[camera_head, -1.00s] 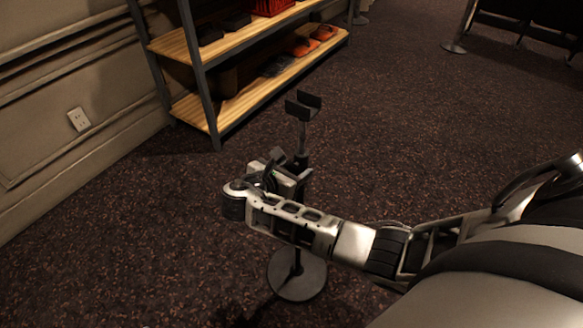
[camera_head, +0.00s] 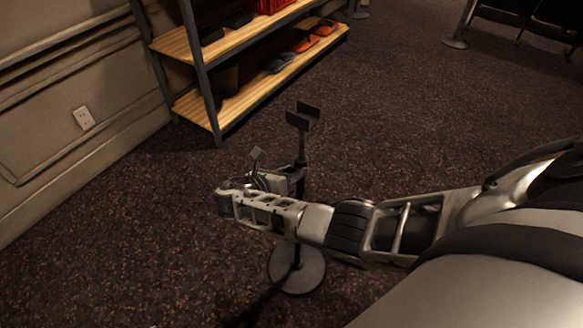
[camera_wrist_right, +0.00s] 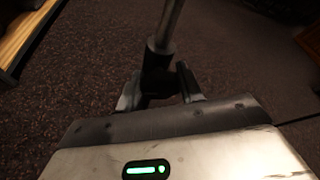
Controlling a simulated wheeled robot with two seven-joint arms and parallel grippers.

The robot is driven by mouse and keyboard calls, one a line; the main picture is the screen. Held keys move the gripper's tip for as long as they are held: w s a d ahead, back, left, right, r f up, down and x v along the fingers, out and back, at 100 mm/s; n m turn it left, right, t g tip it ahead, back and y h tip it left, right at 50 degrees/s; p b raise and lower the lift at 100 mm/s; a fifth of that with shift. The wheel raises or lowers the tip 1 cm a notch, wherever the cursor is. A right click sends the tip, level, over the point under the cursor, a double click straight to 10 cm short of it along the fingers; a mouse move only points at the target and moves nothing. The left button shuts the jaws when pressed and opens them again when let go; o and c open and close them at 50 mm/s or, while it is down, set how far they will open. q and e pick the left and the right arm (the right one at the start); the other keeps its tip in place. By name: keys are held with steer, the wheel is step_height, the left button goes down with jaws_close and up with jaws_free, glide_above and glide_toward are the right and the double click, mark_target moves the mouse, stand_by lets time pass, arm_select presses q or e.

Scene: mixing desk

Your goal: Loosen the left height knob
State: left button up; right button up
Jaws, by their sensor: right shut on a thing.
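A black stand with a round base (camera_head: 297,270), a thin upright pole and a forked cradle (camera_head: 303,116) at its top stands upright on the carpet. My right gripper (camera_head: 292,178) is at the stand's mid-height, at the dark collar where the height knob sits. In the right wrist view the grey pole rises from this black collar (camera_wrist_right: 157,72). My right fingers (camera_wrist_right: 160,96) sit on either side of the collar area and are shut on the knob, which is mostly hidden by the gripper body. My left gripper is not in view.
A metal shelf with wooden boards (camera_head: 205,108) holds shoes and a red crate (camera_head: 270,4) behind the stand. A wall with an outlet (camera_head: 84,118) runs along the left. Open carpet (camera_head: 430,130) lies to the right.

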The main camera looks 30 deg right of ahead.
steer(key=o, duration=1)
steer(key=v, duration=1.6)
steer(key=shift+p, duration=0.35)
steer(key=shift+f, duration=0.1)
